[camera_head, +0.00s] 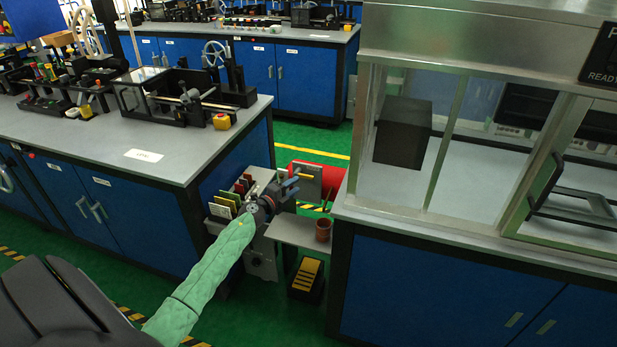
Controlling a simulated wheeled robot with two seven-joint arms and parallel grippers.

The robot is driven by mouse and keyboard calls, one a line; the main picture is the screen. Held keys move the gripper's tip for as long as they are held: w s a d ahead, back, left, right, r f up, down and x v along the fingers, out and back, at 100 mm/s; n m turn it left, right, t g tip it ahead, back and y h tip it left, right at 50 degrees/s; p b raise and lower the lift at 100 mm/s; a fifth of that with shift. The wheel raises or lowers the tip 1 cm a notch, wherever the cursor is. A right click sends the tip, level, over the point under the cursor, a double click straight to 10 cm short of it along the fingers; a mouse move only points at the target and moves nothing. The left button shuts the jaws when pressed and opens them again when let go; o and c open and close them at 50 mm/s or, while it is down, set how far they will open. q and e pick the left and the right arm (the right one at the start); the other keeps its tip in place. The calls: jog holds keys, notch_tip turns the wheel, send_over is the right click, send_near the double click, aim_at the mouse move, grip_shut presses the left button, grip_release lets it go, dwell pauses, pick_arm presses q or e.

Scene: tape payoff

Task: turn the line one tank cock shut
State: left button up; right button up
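A red tank (334,179) lies in the gap between the two blue benches, behind a small grey plate (308,173). A short yellow bar (305,177), which looks like the cock's handle, lies roughly level in front of the plate. No label that tells its line is readable. My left gripper (290,182) is just left of the yellow bar, its fingers spread apart with nothing seen between them. I cannot tell whether a fingertip touches the bar. My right gripper is not in view.
A grey shelf (290,232) below the gripper carries a brown cup (323,230). A rack of coloured cards (232,195) stands left of the gripper. A black bin with yellow strips (307,279) is on the floor. A glazed cabinet (470,130) stands at right.

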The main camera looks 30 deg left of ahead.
aim_at(306, 178)
pick_arm(q)
jog(key=w, duration=0.5)
jog(key=shift+w+d+p, duration=0.25)
jog(key=shift+d+p, duration=0.05)
jog(key=shift+d, duration=0.1)
jog(key=shift+w+d, duration=0.1)
jog(key=shift+w, duration=0.95)
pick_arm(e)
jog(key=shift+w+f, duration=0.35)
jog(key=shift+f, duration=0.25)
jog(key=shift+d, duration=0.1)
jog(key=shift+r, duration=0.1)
pick_arm(q)
grip_shut()
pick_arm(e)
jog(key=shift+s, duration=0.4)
